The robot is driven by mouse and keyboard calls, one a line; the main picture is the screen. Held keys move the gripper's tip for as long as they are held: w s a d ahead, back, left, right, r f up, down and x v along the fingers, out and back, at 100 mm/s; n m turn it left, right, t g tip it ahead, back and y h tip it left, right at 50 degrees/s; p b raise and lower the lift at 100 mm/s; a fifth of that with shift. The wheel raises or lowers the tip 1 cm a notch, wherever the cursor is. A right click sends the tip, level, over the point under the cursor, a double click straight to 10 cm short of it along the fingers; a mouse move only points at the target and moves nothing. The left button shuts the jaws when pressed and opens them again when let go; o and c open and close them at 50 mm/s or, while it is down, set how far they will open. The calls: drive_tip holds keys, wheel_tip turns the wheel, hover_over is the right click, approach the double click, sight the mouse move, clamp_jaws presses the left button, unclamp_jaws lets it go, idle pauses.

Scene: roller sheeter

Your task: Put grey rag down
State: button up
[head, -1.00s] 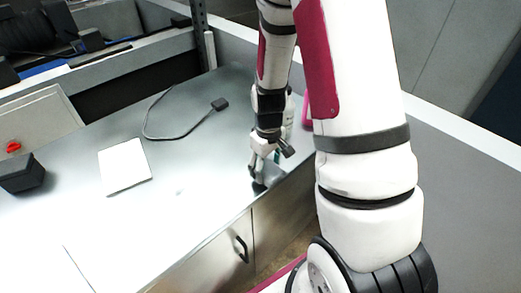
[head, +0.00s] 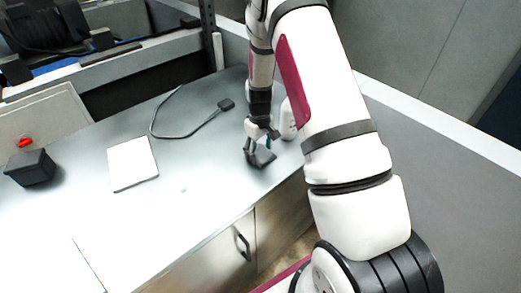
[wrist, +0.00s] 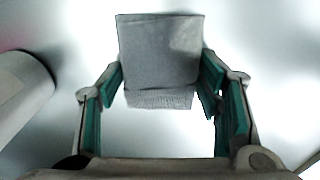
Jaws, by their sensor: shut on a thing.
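The grey rag (wrist: 158,52) is a folded, flat square between my gripper's teal-padded fingers in the wrist view. My gripper (wrist: 160,82) is shut on it, with a finger at each side edge. In the head view the rag (head: 262,157) shows as a dark grey patch at the fingertips of my gripper (head: 254,147), over the right part of the metal worktop (head: 190,215). The rag looks at or just above the surface; I cannot tell if it touches.
A white bottle (head: 288,120) stands just right of my gripper and shows at the left in the wrist view (wrist: 22,92). A black cable (head: 185,133), a white square pad (head: 132,163) and a black box (head: 30,168) lie further left. The worktop's front middle is clear.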

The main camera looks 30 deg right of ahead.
drive_tip(key=shift+f, duration=0.15)
drive_tip(key=o, duration=1.3)
